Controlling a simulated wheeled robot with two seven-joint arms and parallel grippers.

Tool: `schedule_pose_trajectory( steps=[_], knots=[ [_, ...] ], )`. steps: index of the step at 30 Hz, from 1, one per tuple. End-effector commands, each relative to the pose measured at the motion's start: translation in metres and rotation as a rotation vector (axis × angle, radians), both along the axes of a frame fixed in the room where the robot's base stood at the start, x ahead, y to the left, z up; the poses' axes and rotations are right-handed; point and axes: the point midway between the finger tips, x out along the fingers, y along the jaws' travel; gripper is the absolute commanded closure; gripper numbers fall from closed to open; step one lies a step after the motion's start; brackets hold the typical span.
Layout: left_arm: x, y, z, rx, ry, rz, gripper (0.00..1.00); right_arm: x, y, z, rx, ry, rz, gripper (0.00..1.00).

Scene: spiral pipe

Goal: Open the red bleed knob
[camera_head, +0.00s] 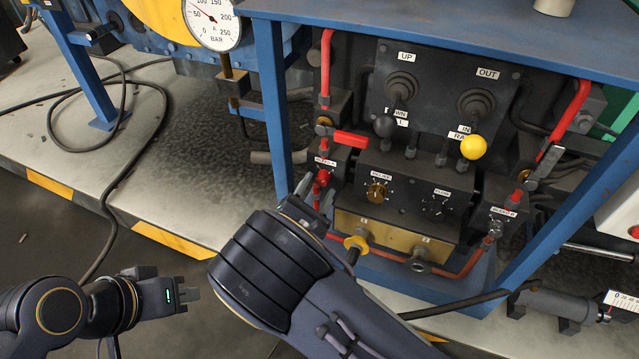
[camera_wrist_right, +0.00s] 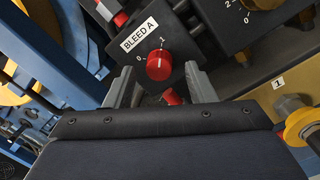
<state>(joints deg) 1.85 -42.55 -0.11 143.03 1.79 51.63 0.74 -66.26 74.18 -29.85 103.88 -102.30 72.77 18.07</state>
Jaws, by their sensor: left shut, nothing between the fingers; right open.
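The red bleed knob (camera_head: 322,177) is on a dark block at the left of the valve panel. In the right wrist view the round red knob (camera_wrist_right: 159,66) sits under a white "BLEED A" label (camera_wrist_right: 139,37), with 0 and 1 marks beside it. A pale line shows on its face. My right gripper (camera_head: 316,190) is close to the knob in the head view. In its wrist view the right gripper (camera_wrist_right: 160,82) is open, one finger at each side, with the knob beyond and between the tips. Contact cannot be told. My left gripper (camera_head: 184,294) is shut and empty, low at the left.
A red lever (camera_head: 351,139) sits just above the knob's block. A brass dial (camera_head: 377,191), black ball lever (camera_head: 385,126) and yellow ball lever (camera_head: 473,147) are to the right. The blue frame post (camera_head: 273,110) stands left of the knob.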

Motion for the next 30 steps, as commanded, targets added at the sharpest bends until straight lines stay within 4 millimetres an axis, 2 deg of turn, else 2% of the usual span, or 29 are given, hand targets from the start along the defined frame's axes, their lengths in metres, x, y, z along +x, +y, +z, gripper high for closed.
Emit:
schedule_pose_trajectory(
  steps=[6,12,30],
  knots=[
    [0.0,0.0,0.012,0.0,0.0,0.0,1.0,-0.036,0.015,-0.001,-0.003,0.003,0.003,0.5],
    [0.0,0.0,0.015,0.0,0.0,0.0,1.0,-0.053,0.022,-0.004,-0.001,0.001,0.001,0.5],
    [0.0,0.0,0.015,0.0,0.0,0.0,1.0,-0.055,0.022,-0.005,-0.001,0.001,0.0,0.5]
  ],
)
